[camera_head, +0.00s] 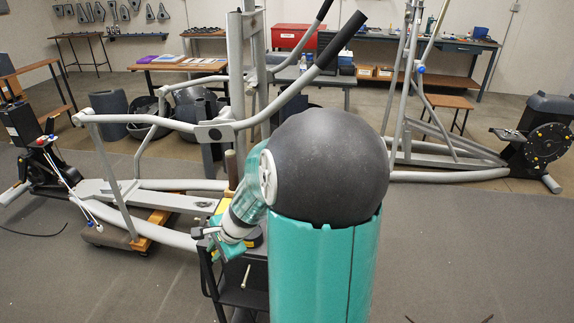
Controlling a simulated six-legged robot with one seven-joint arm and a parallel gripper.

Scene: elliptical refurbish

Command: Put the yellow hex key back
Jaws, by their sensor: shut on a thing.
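My gripper (214,241) is at the end of my teal arm, low and left of the picture's middle, just above the black cart (237,297). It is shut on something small. A bit of yellow-green shows at its jaws, which may be the yellow hex key, but it is too small and too covered to make out clearly. The place where the key belongs cannot be told from this view.
A yellow and black item (253,239) lies on the cart beside my wrist. A grey elliptical machine (160,196) stands behind, its bars crossing above my gripper. A second machine (440,155) stands at right. Workbenches line the back wall. Open grey floor lies at front left.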

